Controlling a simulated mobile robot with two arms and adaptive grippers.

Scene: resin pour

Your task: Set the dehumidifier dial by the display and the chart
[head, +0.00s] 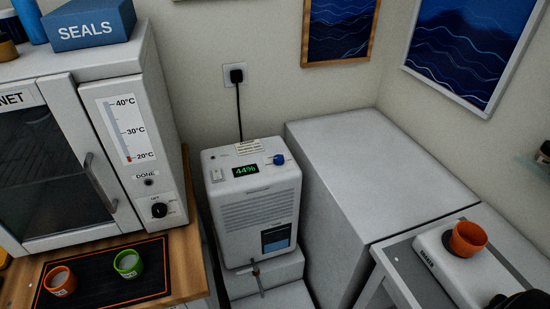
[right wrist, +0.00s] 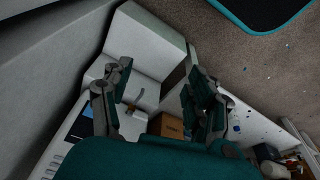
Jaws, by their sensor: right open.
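The white dehumidifier (head: 256,207) stands on a white step against the back wall in the head view. Its small display (head: 245,170) reads 44% in green. The blue dial (head: 279,159) sits on the top right of its front; its pointer setting is too small to read. A small pale label (head: 248,146) on its top has print I cannot read. In the right wrist view, part of the dehumidifier (right wrist: 72,132) shows at the lower left. My left gripper is not in view.
A cabinet (head: 140,130) with a thermometer panel stands left, above a black mat (head: 100,285) with two cups. A large grey block (head: 370,180) is right of the dehumidifier. A scale (head: 445,262) bearing an orange cup (head: 467,239) is at far right. A cardboard box (right wrist: 170,126) shows below the gripper.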

